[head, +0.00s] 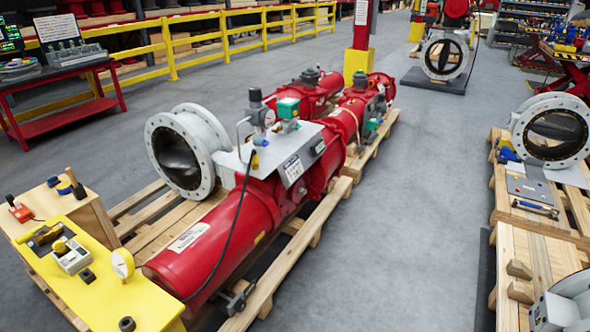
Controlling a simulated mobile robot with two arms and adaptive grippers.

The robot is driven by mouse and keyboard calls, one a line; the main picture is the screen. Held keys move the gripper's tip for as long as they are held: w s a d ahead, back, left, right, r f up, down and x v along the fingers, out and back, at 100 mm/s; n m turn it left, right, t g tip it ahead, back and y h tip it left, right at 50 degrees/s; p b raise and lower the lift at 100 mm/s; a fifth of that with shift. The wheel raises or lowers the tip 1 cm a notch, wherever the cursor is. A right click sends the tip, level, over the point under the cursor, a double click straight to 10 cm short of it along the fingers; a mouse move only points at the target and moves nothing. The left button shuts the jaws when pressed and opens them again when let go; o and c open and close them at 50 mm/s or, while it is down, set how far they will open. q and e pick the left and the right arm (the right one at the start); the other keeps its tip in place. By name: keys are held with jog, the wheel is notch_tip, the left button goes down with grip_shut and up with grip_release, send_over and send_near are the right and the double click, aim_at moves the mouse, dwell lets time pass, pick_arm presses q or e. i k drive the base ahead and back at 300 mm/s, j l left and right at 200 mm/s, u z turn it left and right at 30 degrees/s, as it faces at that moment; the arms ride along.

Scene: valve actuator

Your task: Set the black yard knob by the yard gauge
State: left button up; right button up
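A round gauge (122,263) with a white face and yellow rim stands on the yellow bench at the lower left. A small black knob-like piece (87,276) lies on the yellow top, left of the gauge. Another dark round piece (127,323) lies nearer the front edge, below the gauge. Both are apart from the gauge. I cannot tell which one is the black yard knob. Neither of my grippers is in view.
The yellow bench (75,310) also holds a grey box with a yellow knob (72,256) and a dark tray (46,238). A red valve actuator (215,235) on a pallet stands right beside it. The grey floor in the middle is clear.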

aim_at(256, 93)
jog(key=i+l+u, duration=0.5)
jog(key=i+l, duration=0.65)
